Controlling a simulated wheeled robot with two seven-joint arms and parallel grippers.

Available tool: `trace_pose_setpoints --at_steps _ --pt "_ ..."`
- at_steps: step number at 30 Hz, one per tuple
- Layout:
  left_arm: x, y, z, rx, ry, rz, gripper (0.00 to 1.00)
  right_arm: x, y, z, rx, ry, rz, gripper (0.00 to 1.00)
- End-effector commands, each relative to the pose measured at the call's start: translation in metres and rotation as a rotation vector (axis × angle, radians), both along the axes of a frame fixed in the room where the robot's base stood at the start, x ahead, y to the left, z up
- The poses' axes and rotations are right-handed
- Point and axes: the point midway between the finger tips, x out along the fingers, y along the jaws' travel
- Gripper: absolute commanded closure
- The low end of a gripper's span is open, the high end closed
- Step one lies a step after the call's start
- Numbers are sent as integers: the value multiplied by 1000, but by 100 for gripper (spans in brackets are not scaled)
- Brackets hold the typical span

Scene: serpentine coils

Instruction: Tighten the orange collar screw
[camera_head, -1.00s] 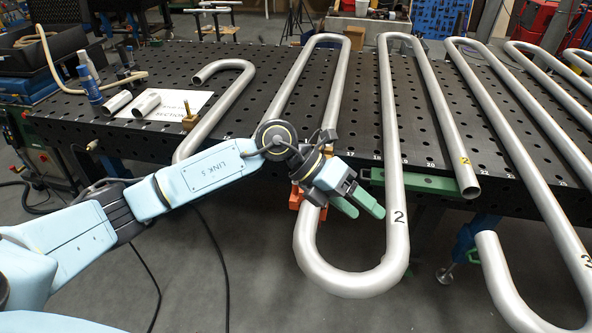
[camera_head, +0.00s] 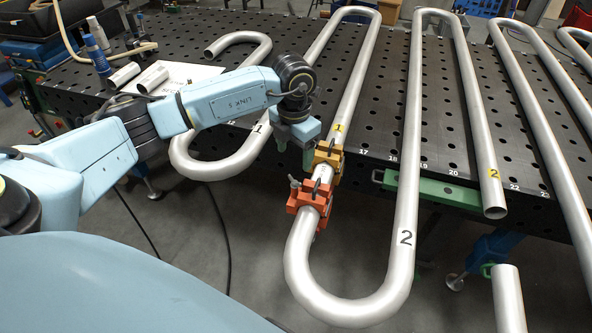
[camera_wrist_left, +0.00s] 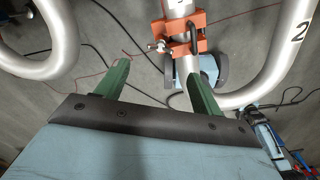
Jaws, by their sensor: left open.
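The orange collar (camera_head: 310,197) sits around the lower part of the silver pipe (camera_head: 352,75) marked 1, just off the table's front edge. Its small grey screw (camera_head: 294,182) sticks out on the left side. The collar (camera_wrist_left: 182,36) and its screw (camera_wrist_left: 158,46) also show at the top of the left wrist view. A yellow-orange clamp (camera_head: 328,157) grips the same pipe just above the collar. My left gripper (camera_head: 295,158) is open and empty, up and left of the clamp, pointing down. Its green fingers (camera_wrist_left: 157,65) stand apart below the screw in the wrist view. My right gripper is out of view.
The bend of pipe 1 (camera_head: 200,165) lies left of my gripper, and pipe 2 (camera_head: 410,150) runs to the right. The black perforated table (camera_head: 450,160) is behind. Cables lie on the floor.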

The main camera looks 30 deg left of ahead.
Motion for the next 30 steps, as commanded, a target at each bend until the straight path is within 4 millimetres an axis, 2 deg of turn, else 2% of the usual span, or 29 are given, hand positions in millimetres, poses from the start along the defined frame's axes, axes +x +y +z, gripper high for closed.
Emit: trace_pose_setpoints --at_steps 6,12,18,25,30 --pt "-1 -1 -46 -1 4 0 33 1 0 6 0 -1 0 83" --pt "-1 -1 -74 -1 2 -1 33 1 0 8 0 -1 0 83" --pt "0 0 -83 -1 -1 -2 33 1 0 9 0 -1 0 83" --pt "0 0 -83 -1 -1 -2 33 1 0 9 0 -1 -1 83" --pt "0 0 -83 -1 -1 -2 55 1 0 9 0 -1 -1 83"
